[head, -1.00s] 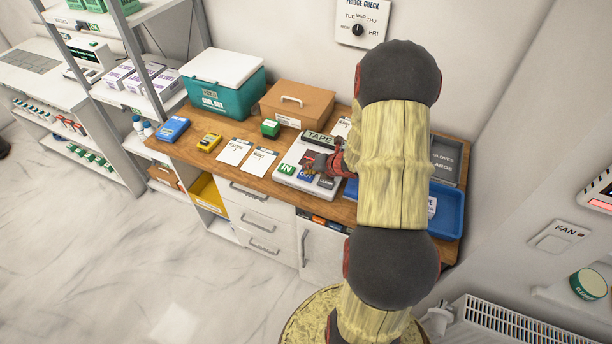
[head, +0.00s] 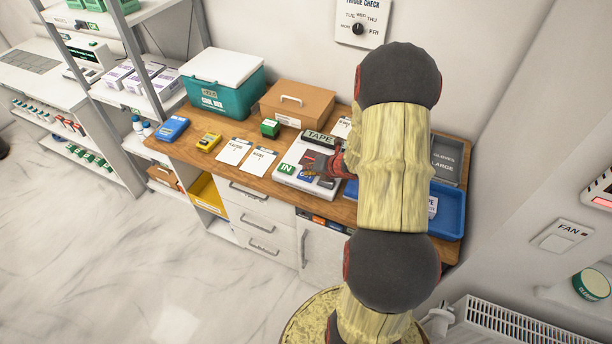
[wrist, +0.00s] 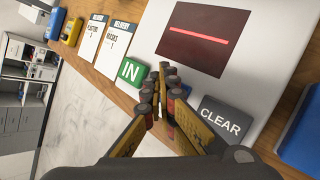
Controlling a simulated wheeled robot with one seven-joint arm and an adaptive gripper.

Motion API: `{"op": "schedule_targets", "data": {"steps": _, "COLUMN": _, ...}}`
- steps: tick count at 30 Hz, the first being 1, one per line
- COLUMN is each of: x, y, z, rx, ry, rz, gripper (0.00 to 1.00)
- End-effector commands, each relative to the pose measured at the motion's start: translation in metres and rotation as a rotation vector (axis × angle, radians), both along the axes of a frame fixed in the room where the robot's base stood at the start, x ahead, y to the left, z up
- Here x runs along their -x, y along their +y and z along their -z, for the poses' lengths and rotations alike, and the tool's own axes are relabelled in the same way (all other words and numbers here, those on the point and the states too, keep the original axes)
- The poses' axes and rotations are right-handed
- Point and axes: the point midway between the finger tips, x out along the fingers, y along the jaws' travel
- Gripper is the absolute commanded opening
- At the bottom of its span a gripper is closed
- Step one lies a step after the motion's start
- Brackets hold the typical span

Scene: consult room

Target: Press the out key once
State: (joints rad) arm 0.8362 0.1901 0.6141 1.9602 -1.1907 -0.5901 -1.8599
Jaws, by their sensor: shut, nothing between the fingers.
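The white keypad unit (head: 290,158) stands on the wooden counter, with a dark display (wrist: 205,38) showing a red bar. In the wrist view the green IN key (wrist: 131,71) is left of my fingertips and the grey CLEAR key (wrist: 222,122) is right of them. The blue out key (head: 303,176) shows partly in the head view, beside IN. In the wrist view my fingers hide most of it. My gripper (wrist: 160,80) is shut and empty, pointing down over the out key's place. I cannot tell whether the tips touch the key.
A TAPE sign (head: 319,137) stands at the back of the unit. A blue tray (head: 448,205) is to the right, partly behind my arm.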

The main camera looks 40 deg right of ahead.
Motion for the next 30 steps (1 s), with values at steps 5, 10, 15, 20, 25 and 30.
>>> {"op": "schedule_targets", "data": {"steps": 5, "x": 0.000, "y": 0.000, "z": 0.002, "rx": -0.001, "ry": 0.002, "rz": 0.000, "gripper": 0.00}}
{"op": "schedule_targets", "data": {"steps": 10, "x": 0.001, "y": 0.001, "z": 0.002, "rx": -0.001, "ry": 0.002, "rz": 0.000, "gripper": 0.00}}
{"op": "schedule_targets", "data": {"steps": 15, "x": 0.000, "y": 0.001, "z": 0.000, "rx": -0.001, "ry": 0.002, "rz": 0.000, "gripper": 0.00}}
{"op": "schedule_targets", "data": {"steps": 20, "x": 0.000, "y": 0.001, "z": -0.008, "rx": -0.001, "ry": 0.001, "rz": 0.001, "gripper": 0.00}}
{"op": "schedule_targets", "data": {"steps": 25, "x": 0.000, "y": 0.000, "z": -0.017, "rx": 0.000, "ry": 0.000, "rz": 0.000, "gripper": 0.00}}
{"op": "schedule_targets", "data": {"steps": 30, "x": 0.000, "y": 0.001, "z": -0.017, "rx": -0.001, "ry": 0.001, "rz": -0.001, "gripper": 0.00}}
